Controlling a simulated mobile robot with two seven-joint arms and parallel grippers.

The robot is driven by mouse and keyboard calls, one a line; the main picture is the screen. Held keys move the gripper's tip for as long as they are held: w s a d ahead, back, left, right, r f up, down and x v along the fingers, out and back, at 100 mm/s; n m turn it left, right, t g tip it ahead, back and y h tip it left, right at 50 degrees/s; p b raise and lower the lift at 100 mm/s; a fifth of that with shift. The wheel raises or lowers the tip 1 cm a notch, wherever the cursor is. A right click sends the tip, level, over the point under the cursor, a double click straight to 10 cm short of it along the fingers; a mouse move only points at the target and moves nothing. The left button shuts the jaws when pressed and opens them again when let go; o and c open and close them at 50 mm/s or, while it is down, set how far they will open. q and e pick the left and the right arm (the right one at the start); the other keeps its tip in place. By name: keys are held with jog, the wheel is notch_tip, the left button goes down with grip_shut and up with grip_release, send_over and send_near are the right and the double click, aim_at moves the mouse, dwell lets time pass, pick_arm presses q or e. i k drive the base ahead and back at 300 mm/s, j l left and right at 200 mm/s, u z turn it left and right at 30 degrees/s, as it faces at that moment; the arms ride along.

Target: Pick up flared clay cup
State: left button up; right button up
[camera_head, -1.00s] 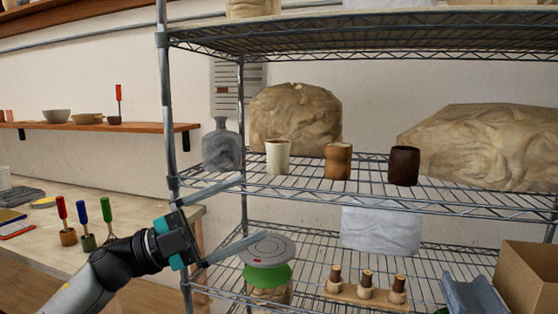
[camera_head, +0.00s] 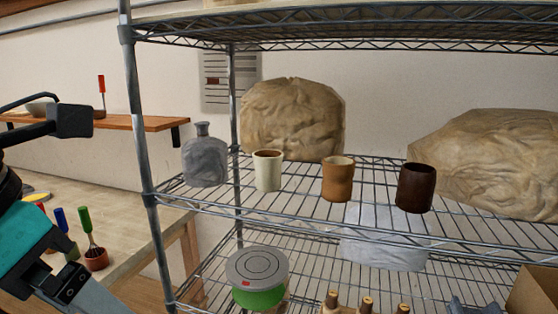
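Three cups stand upright in a row on the middle wire shelf: a cream cup (camera_head: 268,173), an orange-brown cup (camera_head: 337,181) with a narrowed waist, and a dark brown cup (camera_head: 415,189). The cream cup widens slightly toward its rim; I cannot tell for certain which one is called flared clay. My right gripper is not in view.
A grey bottle (camera_head: 205,160) stands left of the cups. Wrapped clay lumps (camera_head: 290,120) sit behind them. The front shelf post (camera_head: 140,120) and upper shelf (camera_head: 330,30) frame the opening. A grey-topped green tub (camera_head: 257,278) is below. The shelf front before the cups is clear.

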aim_at(267, 162)
jog(key=i+l, duration=0.3)
jog(key=i, duration=0.2)
jog(key=i+l, duration=0.25)
jog(key=i, duration=0.25)
